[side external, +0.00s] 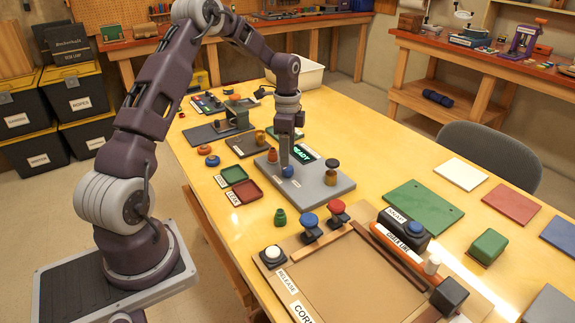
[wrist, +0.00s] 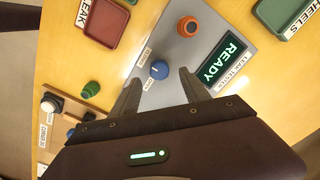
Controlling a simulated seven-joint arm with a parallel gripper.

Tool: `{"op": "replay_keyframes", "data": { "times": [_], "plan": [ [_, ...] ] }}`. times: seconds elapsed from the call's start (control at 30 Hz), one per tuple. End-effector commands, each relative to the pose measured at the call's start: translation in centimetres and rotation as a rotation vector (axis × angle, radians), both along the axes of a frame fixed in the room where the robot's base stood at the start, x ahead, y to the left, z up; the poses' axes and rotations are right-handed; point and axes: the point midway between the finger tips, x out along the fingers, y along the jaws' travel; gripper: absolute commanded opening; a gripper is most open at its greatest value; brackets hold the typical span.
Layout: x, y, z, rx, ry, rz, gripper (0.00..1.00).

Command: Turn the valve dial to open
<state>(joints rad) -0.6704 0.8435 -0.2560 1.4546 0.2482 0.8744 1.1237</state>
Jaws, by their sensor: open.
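A grey leak tester plate (side external: 318,190) lies on the yellow table with a lit green READY screen (wrist: 219,60). A blue round knob (wrist: 160,69) and an orange knob (wrist: 187,26) stand on it. A brown knob with a dark top (side external: 331,176) stands on its right side in the side view. My gripper (wrist: 159,88) is open and empty, pointing down over the plate. In the wrist view the blue knob shows just beyond and between its fingertips.
Red and green trays (side external: 247,191) lie left of the plate, and a small green knob (side external: 280,217) stands in front. A framed board (side external: 350,275) with knobs and a block fills the near end. Coloured mats and a green block (side external: 488,246) lie at the right.

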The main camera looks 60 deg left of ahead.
Motion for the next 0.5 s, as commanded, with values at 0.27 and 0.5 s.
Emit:
{"op": "replay_keyframes", "data": {
  "times": [0.27,0.5],
  "plan": [
    [0.0,-0.1,-4.6,-0.001,0.002,-0.001,0.54],
    [0.0,-0.1,-5.0,0.001,0.001,0.001,0.54]
  ]
}}
